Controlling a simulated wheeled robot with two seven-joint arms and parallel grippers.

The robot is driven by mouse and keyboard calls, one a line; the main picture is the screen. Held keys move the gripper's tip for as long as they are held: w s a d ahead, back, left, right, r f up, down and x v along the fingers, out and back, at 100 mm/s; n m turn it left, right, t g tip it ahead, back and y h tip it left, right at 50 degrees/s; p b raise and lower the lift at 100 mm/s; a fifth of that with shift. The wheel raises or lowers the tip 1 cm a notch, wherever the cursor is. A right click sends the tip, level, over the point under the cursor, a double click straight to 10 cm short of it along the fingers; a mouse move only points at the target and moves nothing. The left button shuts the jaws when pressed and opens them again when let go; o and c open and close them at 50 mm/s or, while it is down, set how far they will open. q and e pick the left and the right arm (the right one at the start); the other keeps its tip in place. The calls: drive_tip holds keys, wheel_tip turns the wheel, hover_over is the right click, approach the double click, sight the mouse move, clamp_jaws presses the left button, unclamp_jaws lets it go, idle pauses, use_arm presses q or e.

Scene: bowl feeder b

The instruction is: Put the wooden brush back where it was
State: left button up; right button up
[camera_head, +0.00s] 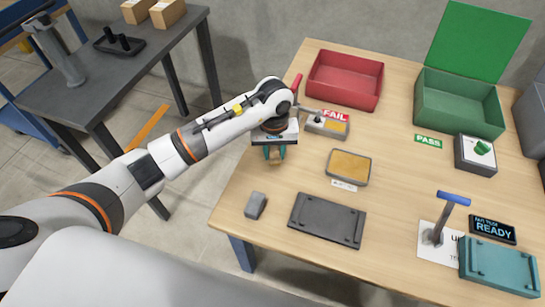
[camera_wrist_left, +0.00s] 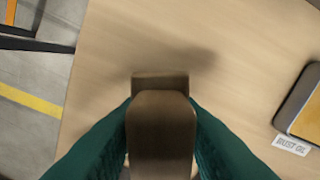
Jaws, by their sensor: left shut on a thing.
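My left gripper (camera_head: 275,153) is over the left part of the wooden table (camera_head: 235,190), pointing down. Its teal fingers (camera_wrist_left: 160,130) are shut on the wooden brush (camera_wrist_left: 161,125), a brown block in the left wrist view. In the head view the brush is mostly hidden by the gripper, with a little brown showing between the fingers. A soft dark shadow lies on the table beyond the brush in the wrist view; the gap to the table is hard to judge. My right gripper is not in view.
A tan-filled tray (camera_head: 348,167) with a label lies right of the gripper. A small grey block (camera_head: 255,205) and a dark plate (camera_head: 327,220) lie in front. A red bin (camera_head: 345,80), FAIL sign (camera_head: 336,115) and open green box (camera_head: 458,103) stand behind. Bare table surrounds the brush.

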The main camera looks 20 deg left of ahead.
sight(274, 158)
use_arm(q)
wheel_tip(274, 158, down, 3)
drive_tip(key=shift+d+r, duration=0.1)
drive_tip(key=shift+f, duration=0.2)
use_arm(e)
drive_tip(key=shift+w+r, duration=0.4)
use_arm(q)
drive_tip(key=shift+f, duration=0.1)
drive_tip(key=o, duration=0.9)
drive_tip(key=shift+o, duration=0.2)
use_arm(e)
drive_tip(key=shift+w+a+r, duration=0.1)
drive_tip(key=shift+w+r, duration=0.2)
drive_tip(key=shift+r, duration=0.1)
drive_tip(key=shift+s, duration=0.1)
use_arm(q)
wheel_tip(274, 158, up, 12)
drive_tip(key=shift+f+p, duration=0.1)
drive_tip(key=shift+p, duration=0.2)
drive_tip(key=shift+r, duration=0.25)
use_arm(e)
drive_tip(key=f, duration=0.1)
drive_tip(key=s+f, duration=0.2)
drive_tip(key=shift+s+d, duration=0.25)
